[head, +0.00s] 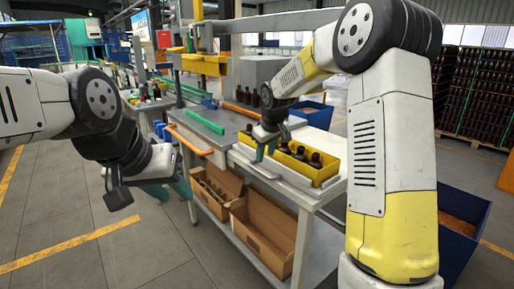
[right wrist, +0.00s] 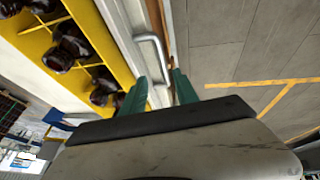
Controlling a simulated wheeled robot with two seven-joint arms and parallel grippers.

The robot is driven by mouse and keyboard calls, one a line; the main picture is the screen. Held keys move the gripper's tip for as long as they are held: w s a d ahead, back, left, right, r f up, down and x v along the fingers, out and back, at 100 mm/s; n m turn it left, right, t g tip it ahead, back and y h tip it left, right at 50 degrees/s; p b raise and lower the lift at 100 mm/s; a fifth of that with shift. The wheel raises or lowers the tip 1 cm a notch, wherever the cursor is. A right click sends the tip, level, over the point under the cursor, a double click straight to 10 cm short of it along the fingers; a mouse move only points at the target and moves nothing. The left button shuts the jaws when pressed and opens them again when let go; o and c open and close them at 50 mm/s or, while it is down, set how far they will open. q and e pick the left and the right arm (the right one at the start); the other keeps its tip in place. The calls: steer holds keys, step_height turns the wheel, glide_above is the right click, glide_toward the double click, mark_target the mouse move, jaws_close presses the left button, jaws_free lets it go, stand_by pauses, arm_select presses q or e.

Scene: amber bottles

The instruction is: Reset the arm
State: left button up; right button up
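My left gripper (head: 170,188) hangs over the floor left of the workbench. Its teal fingers look apart, with nothing seen between them. My right gripper (head: 265,150) is over the bench's front edge, beside the left end of a yellow crate (head: 318,180). In the right wrist view its two teal fingers (right wrist: 158,90) are apart and empty. A bench handle shows beyond the gap.
The workbench (head: 218,126) has a grey top, with more amber bottles (head: 247,97) at its back. Open cardboard boxes (head: 262,239) sit on its lower shelf. Blue bins (head: 462,222) stand at the right. The floor (head: 60,215) at the left is clear.

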steer(key=s+d+r+m, duration=0.2)
steer(key=s+d+r, duration=0.2)
steer(key=s+r, duration=0.4)
steer(key=s+d+m, duration=0.1)
steer(key=s+m, duration=0.1)
steer(key=s, duration=1.1)
steer(key=s+d+m+t+y, duration=0.1)
steer(key=s+d+m, duration=0.1)
steer(key=s, duration=1.1)
steer(key=shift+s+d+r+m, duration=0.25)
steer(key=shift+d+r+m, duration=0.1)
steer(key=shift+m, duration=0.15)
